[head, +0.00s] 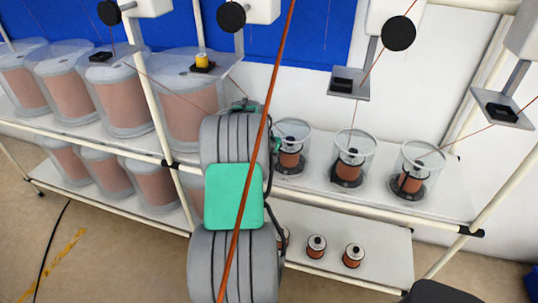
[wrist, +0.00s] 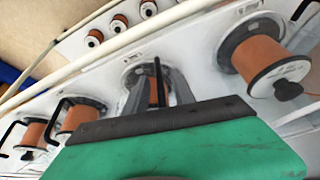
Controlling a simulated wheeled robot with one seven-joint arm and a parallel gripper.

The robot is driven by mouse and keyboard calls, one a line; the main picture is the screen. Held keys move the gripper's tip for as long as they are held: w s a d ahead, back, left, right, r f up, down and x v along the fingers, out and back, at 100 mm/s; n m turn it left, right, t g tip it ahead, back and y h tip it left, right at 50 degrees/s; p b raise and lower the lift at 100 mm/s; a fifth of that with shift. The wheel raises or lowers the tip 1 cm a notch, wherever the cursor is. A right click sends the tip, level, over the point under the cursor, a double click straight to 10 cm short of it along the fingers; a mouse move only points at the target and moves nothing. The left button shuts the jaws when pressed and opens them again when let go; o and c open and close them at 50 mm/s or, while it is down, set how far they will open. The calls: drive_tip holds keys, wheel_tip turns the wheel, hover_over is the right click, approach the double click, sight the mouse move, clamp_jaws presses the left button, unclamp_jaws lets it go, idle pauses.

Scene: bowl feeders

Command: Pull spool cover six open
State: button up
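Clear tub-like covers stand over copper spools on the shelf. Three small ones are right of my arm in the head view: left (head: 291,147), middle (head: 350,160), right (head: 416,170). No number is readable, so I cannot tell which is cover six. My gripper is mostly hidden behind my arm in the head view. In the wrist view, my gripper (wrist: 158,88) shows two grey finger-like sides, apart, on either side of a black upright handle (wrist: 157,72) in front of a copper spool. Contact with the handle cannot be told.
Large cloudy covers (head: 125,95) fill the shelf's left side. Smaller spools (head: 316,246) sit on the lower shelf. White posts (head: 165,110), hanging guide plates (head: 349,84) and thin wires surround the shelf. Another spool (wrist: 262,62) stands right in the wrist view.

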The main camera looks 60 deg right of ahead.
clamp_jaws()
idle(1.4)
